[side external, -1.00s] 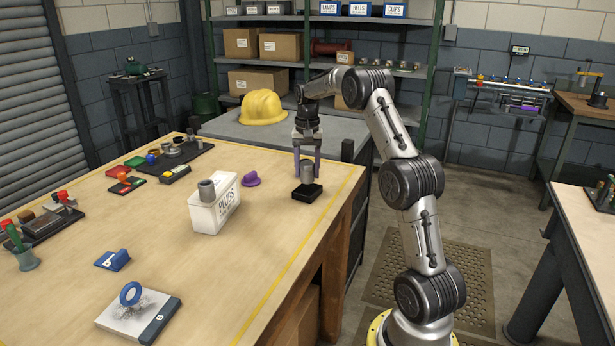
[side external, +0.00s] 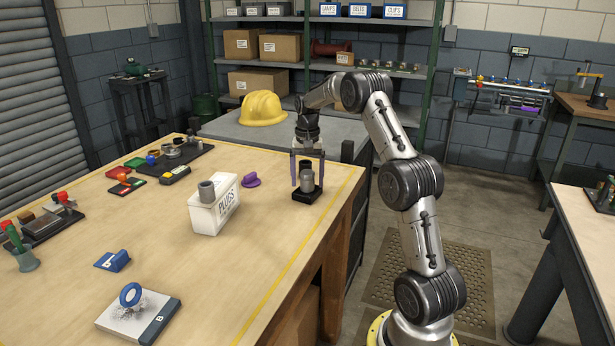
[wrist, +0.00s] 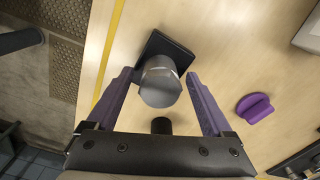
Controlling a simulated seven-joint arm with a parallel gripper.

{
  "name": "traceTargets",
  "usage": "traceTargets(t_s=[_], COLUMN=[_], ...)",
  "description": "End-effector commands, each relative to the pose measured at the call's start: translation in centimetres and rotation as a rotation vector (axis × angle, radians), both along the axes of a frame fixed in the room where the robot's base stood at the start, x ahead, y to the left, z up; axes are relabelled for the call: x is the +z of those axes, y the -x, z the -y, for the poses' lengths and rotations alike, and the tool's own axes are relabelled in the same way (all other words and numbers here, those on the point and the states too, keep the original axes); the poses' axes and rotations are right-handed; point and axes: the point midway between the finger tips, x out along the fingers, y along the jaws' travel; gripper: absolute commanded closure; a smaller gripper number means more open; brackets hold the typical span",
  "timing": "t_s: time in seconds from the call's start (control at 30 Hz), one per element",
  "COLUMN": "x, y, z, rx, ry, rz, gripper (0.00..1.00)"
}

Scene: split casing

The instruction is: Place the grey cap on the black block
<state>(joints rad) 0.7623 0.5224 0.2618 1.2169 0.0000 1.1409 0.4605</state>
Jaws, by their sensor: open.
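The grey cap (side external: 307,181) is a smooth upright cylinder and appears to sit on the black block (side external: 300,197), near the table's right edge. In the wrist view the cap (wrist: 160,88) covers part of the square black block (wrist: 158,47), so their contact is hidden. My gripper (side external: 307,186) points down with its purple fingers on either side of the cap. In the wrist view my gripper (wrist: 158,76) is open, with a gap visible between the cap and each finger.
A white PLUGS box (side external: 208,217) with a grey cylinder (side external: 206,191) on it stands left of the block. A purple piece (side external: 251,180) lies between them. A yellow hard hat (side external: 263,107) is on the grey surface behind.

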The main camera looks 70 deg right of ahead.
Motion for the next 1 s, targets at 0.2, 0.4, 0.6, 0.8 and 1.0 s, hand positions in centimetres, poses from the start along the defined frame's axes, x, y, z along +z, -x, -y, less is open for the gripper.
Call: traceTargets(t_s=[0.2, 0.4, 0.6, 0.8, 1.0], x=[1.7, 5.8, 9.6, 11.8, 14.0], y=[-0.1, -0.1, -0.1, 0.0, -0.3], z=[0.1, 0.1, 0.1, 0.0, -2.7], rx=[0.0, 0.0, 0.0, 0.0, 0.063], ry=[0.003, 0.004, 0.003, 0.001, 0.019], rz=[0.003, 0.005, 0.003, 0.0, 0.021], gripper=[0.15, 0.15, 0.15, 0.15, 0.15])
